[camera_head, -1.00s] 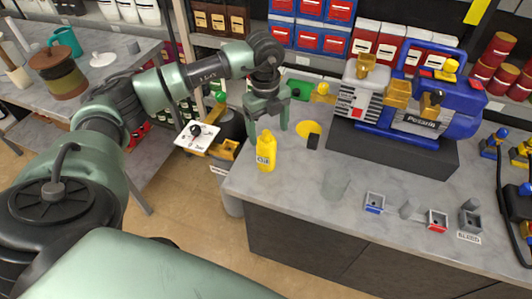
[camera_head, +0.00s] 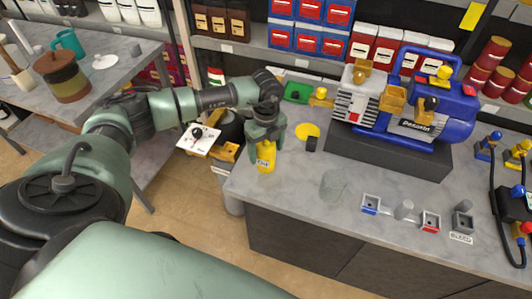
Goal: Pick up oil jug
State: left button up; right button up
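The yellow oil jug (camera_head: 266,160) stands upright at the left end of the grey workbench (camera_head: 290,190), its cap and upper part hidden by my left gripper. My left gripper (camera_head: 266,147) points down over the jug from above, with one finger on each side of its upper part. I cannot tell whether the fingers press on the jug or leave a small gap. My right gripper is not in view.
The blue vacuum pump (camera_head: 455,115) sits on a dark block to the right. A clear cup (camera_head: 333,185) and small blue (camera_head: 371,204) and red (camera_head: 430,221) holders stand nearer the front. A yellow disc (camera_head: 307,131) lies just right of my gripper.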

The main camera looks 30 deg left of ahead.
pick_arm(q)
grip_shut()
jog(key=shift+r, duration=0.1)
jog(key=shift+w, duration=0.1)
